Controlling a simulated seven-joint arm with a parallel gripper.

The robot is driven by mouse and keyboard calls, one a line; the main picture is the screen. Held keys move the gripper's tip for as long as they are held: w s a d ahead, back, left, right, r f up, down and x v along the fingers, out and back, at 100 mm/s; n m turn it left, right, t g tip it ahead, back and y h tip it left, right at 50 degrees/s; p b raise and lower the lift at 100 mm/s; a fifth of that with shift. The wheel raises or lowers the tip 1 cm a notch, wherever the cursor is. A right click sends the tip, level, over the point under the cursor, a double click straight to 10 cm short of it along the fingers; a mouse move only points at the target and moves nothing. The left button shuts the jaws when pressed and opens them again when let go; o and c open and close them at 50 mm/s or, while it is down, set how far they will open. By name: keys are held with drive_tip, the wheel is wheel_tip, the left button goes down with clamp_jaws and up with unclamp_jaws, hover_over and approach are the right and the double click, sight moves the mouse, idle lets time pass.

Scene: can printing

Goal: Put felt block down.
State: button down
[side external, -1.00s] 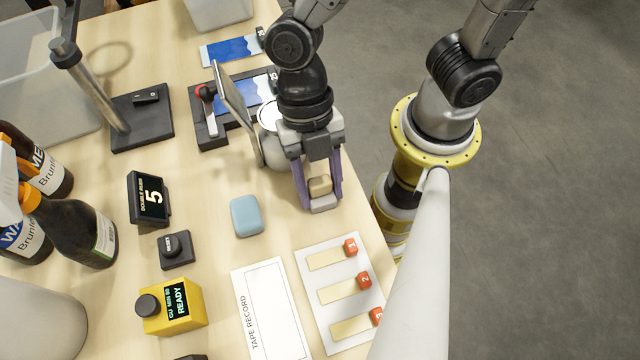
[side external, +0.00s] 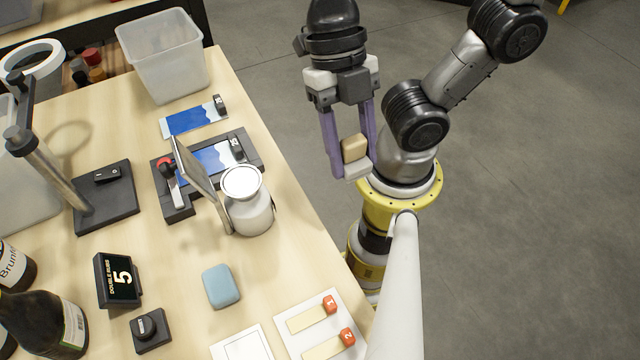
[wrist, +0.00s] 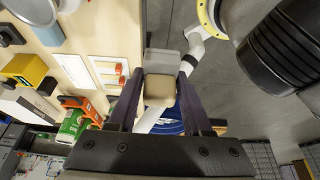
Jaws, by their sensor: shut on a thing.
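My gripper (side external: 351,158) is shut on the felt block (side external: 354,147), a small tan block with a pale grey pad at its lower end. In the side view it is held between the two purple fingers, raised and to the right of the table's edge as pictured. In the wrist view the felt block (wrist: 160,87) sits between the fingers, its grey pad (wrist: 160,62) beyond the tan part. Nothing is seen touching the pad.
The wooden table (side external: 180,255) holds a white-grey jar (side external: 249,205) beside a tilted plate, a black printing fixture (side external: 240,150), a blue rounded block (side external: 221,286) and a white card with red-ended strips (side external: 318,320). A clear bin (side external: 165,60) stands at the back.

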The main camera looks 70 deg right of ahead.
drive_tip(key=shift+s+d+r, duration=0.25)
drive_tip(key=shift+d, duration=0.2)
drive_tip(key=shift+s+d+r, duration=0.25)
drive_tip(key=shift+d, duration=0.2)
drive_tip(key=shift+m, duration=0.3)
drive_tip(key=w+a+r+m+t+y, duration=0.1)
drive_tip(key=w+a+r+m, duration=0.15)
drive_tip(key=w+r, duration=0.45)
drive_tip(key=w+a+r+m+t, duration=0.1)
drive_tip(key=w+r+m+t, duration=0.2)
drive_tip(key=w, duration=0.7)
drive_tip(key=w+d+r+m, duration=0.2)
drive_tip(key=w+d+m, duration=0.1)
drive_tip(key=w, duration=0.6)
drive_tip(key=w+d+r+m, duration=0.1)
drive_tip(key=w+d+m, duration=0.25)
drive_tip(key=w, duration=0.55)
drive_tip(key=w+d+f+m+t, duration=0.2)
drive_tip(key=w+d+f+m, duration=0.25)
drive_tip(key=w+d, duration=0.7)
drive_tip(key=shift+h, duration=0.4)
drive_tip(key=d+f, duration=0.1)
drive_tip(key=f, duration=0.4)
drive_tip(key=d+f, duration=0.1)
drive_tip(key=f, duration=0.3)
drive_tip(key=d+f, duration=0.2)
drive_tip(key=f, duration=0.3)
drive_tip(key=shift+w+d+f, duration=0.1)
drive_tip(key=shift+f, duration=3.35)
drive_tip(key=shift+f, duration=0.1)
